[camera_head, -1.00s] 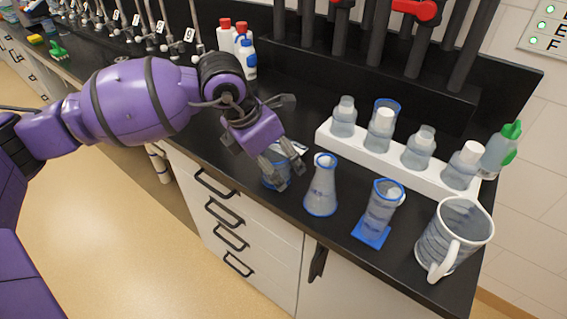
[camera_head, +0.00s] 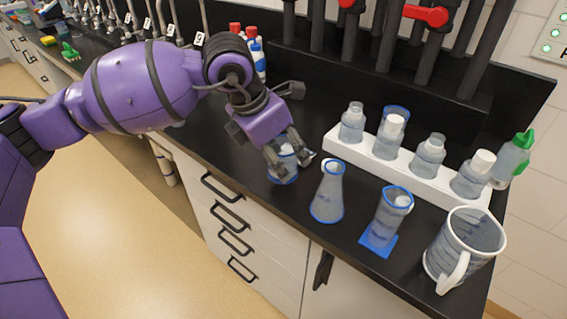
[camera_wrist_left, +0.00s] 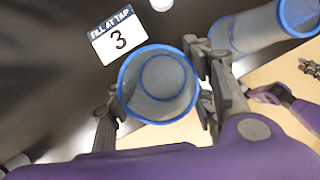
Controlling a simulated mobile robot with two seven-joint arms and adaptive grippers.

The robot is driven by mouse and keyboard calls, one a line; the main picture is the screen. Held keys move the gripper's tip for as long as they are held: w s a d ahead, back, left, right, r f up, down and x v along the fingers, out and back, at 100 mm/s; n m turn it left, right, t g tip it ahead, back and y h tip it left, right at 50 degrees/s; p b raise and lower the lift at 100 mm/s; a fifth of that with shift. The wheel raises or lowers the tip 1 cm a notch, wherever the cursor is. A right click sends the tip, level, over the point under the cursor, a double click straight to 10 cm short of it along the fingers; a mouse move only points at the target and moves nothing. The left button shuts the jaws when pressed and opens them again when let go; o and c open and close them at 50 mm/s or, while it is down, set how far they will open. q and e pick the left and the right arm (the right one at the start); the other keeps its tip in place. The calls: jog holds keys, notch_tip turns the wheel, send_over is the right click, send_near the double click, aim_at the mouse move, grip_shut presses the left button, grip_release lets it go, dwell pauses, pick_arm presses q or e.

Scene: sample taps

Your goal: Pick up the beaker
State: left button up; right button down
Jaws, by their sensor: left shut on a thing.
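The beaker (camera_head: 285,172) is a small clear cup with a blue rim, near the front edge of the black bench in the head view. My left gripper (camera_head: 291,153) is shut on it, with fingers on opposite sides. The fingers and wrist hide part of the beaker in the head view. In the left wrist view I look down into the beaker (camera_wrist_left: 160,86), between the fingertips of my left gripper (camera_wrist_left: 158,92). It looks empty. Whether its base touches the bench is hard to tell.
A conical flask (camera_head: 328,192) stands just right of the beaker, then a cylinder (camera_head: 386,218) on a blue base and a large jug (camera_head: 464,246). A white rack (camera_head: 400,167) of bottles is behind. A card reading "Fill at tap 3" (camera_wrist_left: 117,36) is beside the beaker.

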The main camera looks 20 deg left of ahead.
pick_arm(q)
jog(key=s+a+r, duration=0.2)
jog(key=s+r, duration=0.3)
jog(key=s, duration=0.1)
jog(key=s+a+r, duration=0.3)
jog(key=s+r, duration=0.1)
jog(key=s, duration=0.2)
jog(key=shift+s+a+r, duration=0.25)
jog(key=shift+s+r, duration=0.1)
jog(key=shift+s, duration=0.05)
jog(key=shift+a, duration=0.1)
